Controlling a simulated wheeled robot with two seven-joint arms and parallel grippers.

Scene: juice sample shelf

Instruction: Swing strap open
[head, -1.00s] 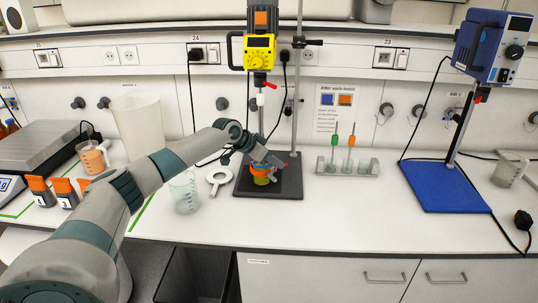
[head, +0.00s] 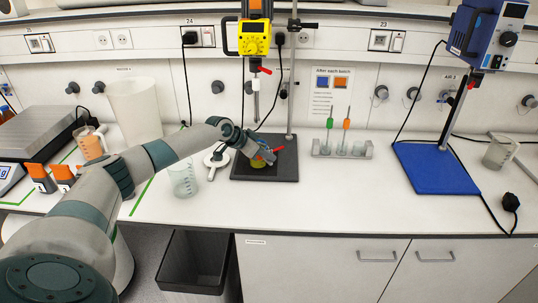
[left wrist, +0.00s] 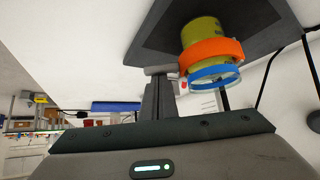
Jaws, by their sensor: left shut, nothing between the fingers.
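A small yellow-green jar (head: 257,163) stands on the dark stirrer base (head: 284,169) below the yellow stirrer. In the left wrist view the jar (left wrist: 203,34) has an orange band (left wrist: 211,56) around it and a blue ring (left wrist: 216,76) at its rim. Which of these is the strap I cannot tell for sure. My left gripper (head: 268,156) is beside the jar and partly hides it in the head view. In the left wrist view its fingers (left wrist: 161,76) are shut and empty, with the tips close to the orange band; contact is unclear. My right gripper is not in view.
The yellow stirrer (head: 254,38) hangs on a stand rod above the base. A beaker (head: 183,178) and a white ring-shaped item (head: 217,162) stand to the left. The front bench is clear.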

